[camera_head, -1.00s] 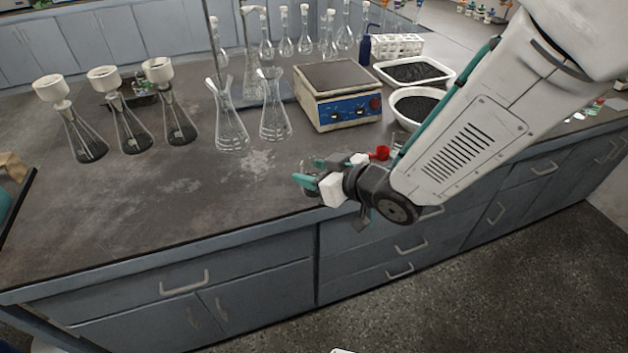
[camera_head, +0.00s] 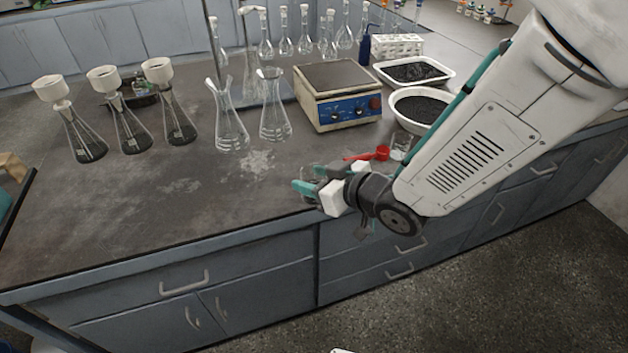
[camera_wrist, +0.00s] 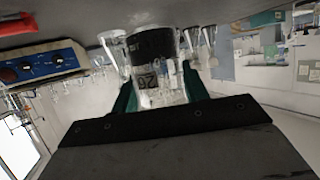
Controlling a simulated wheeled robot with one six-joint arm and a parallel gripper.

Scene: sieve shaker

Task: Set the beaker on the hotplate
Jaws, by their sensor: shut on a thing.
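The hotplate (camera_head: 337,95), a cream box with a dark flat top and a blue front panel with knobs, stands on the bench behind my gripper. It also shows at the left of the wrist view (camera_wrist: 40,62). Its top is bare. My gripper (camera_head: 306,183) is low over the front edge of the bench. In the wrist view its teal fingers are shut on the clear glass beaker (camera_wrist: 160,88), which has dark markings and a dark band. I cannot tell whether the band is its contents. In the head view the beaker is mostly hidden by the gripper.
Two empty flasks (camera_head: 231,130) stand left of the hotplate. Several funnel-topped flasks (camera_head: 133,135) are farther left. A white bowl (camera_head: 420,108), a white tray (camera_head: 445,76), a red scoop (camera_head: 381,153) and a small glass (camera_head: 401,146) lie to the right. The bench's front middle is clear.

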